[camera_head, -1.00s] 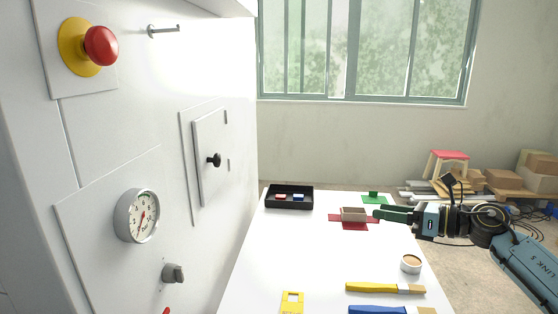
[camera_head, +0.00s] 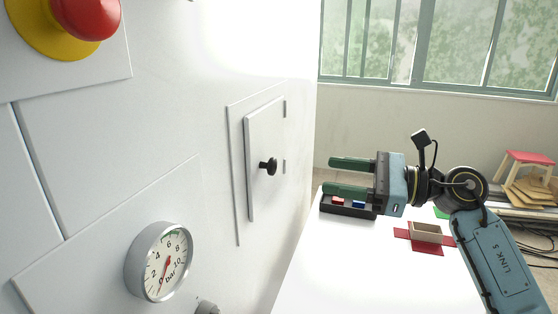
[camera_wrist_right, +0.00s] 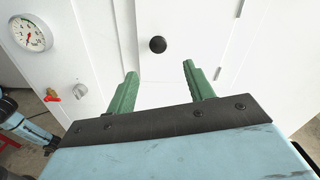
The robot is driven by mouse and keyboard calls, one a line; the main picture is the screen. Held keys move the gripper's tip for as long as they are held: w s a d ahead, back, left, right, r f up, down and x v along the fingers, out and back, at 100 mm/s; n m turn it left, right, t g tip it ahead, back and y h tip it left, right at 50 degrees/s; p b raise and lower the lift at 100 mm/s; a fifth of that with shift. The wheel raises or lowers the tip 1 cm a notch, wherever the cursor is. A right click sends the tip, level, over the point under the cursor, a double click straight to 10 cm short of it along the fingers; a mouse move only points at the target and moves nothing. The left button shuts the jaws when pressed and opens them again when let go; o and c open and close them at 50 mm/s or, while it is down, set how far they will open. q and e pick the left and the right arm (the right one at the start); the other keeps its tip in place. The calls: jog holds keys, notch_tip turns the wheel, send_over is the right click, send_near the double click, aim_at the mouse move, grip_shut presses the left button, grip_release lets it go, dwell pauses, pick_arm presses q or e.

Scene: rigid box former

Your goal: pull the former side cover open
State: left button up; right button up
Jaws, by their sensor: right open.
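The side cover (camera_head: 262,190) is a white raised panel on the machine's white wall, and it looks shut. Its round black knob (camera_head: 268,166) sticks out near the middle of the panel, and hinges show along the far edge. My right gripper (camera_head: 332,175) is open and empty, to the right of the knob and apart from it, with its green fingers pointing left toward the wall. In the right wrist view the knob (camera_wrist_right: 158,44) lies ahead of the gap between the two fingertips (camera_wrist_right: 160,70). My left gripper is not in view.
A pressure gauge (camera_head: 159,262) and a red emergency button (camera_head: 85,15) are on the wall at left. The white table (camera_head: 335,268) holds a black tray (camera_head: 349,210) behind the gripper and a beige box on a red sheet (camera_head: 426,248). The space between gripper and knob is clear.

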aim_at(277, 167)
jog(key=x, duration=0.3)
jog(key=p+x, duration=0.1)
jog(key=x, duration=0.3)
jog(key=p+x, duration=0.1)
jog(key=x, duration=0.2)
jog(key=shift+s+a+r, duration=0.1)
jog(key=shift+s+a, duration=0.05)
jog(key=shift+a, duration=0.3)
jog(key=shift+w+a, duration=0.2)
jog(key=shift+a, duration=0.2)
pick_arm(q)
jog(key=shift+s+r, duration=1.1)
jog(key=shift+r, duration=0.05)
pick_arm(e)
grip_shut()
